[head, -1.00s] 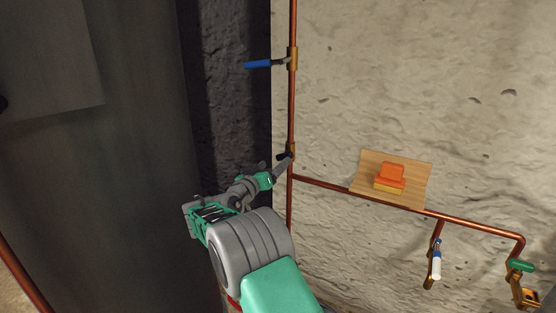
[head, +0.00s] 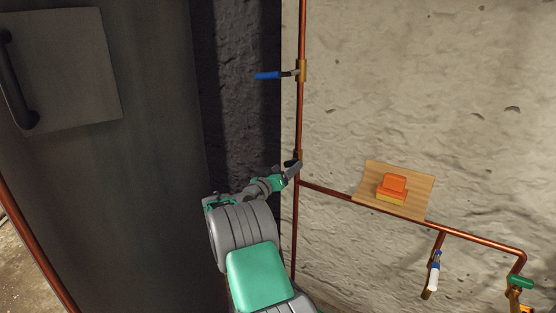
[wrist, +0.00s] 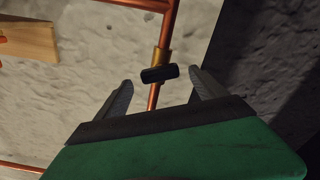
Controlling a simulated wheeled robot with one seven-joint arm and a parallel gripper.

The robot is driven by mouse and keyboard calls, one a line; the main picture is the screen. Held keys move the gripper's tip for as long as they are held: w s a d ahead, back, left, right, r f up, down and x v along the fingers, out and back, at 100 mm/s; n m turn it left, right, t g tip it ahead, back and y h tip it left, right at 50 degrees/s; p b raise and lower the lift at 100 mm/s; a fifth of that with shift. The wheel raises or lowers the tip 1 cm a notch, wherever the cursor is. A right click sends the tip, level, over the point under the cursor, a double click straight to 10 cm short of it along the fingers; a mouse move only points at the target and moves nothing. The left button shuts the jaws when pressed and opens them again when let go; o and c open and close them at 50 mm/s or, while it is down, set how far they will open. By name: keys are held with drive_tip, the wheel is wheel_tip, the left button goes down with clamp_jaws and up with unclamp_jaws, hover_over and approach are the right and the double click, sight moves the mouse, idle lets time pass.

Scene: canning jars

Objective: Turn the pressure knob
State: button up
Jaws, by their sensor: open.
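A small black knob (wrist: 159,73) sits on a brass fitting of the vertical copper pipe. In the head view the knob (head: 289,163) is partly hidden at my fingertips. My gripper (wrist: 162,80) is open, with one finger on either side of the knob in the wrist view. Nothing is held. The knob lies slightly beyond the fingertips in that view, and I cannot tell whether a finger touches it.
A blue-handled valve (head: 268,75) is higher on the vertical pipe (head: 302,120). A wooden shelf (head: 417,203) with orange and yellow sponge-like blocks (head: 391,186) is at right. Lower right are a white-and-blue item (head: 434,270) and a green-handled valve (head: 520,282). A dark door (head: 150,170) stands left.

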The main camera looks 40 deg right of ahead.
sight(295, 161)
drive_tip(key=x, duration=0.7)
drive_tip(key=shift+d+f+b, duration=0.1)
drive_tip(key=shift+d+b, duration=0.05)
drive_tip(key=shift+b, duration=0.2)
drive_tip(key=c, duration=1.3)
drive_tip(key=shift+f+b, duration=0.2)
drive_tip(key=shift+b, duration=0.55)
drive_tip(key=shift+c, duration=0.3)
drive_tip(key=shift+r, duration=0.2)
drive_tip(key=o, duration=1.4)
drive_tip(key=shift+c, duration=0.2)
drive_tip(key=p+v, duration=0.1)
drive_tip(key=v, duration=0.6)
drive_tip(key=shift+r, duration=0.1)
drive_tip(key=shift+s+a, duration=0.15)
drive_tip(key=shift+a, duration=0.3)
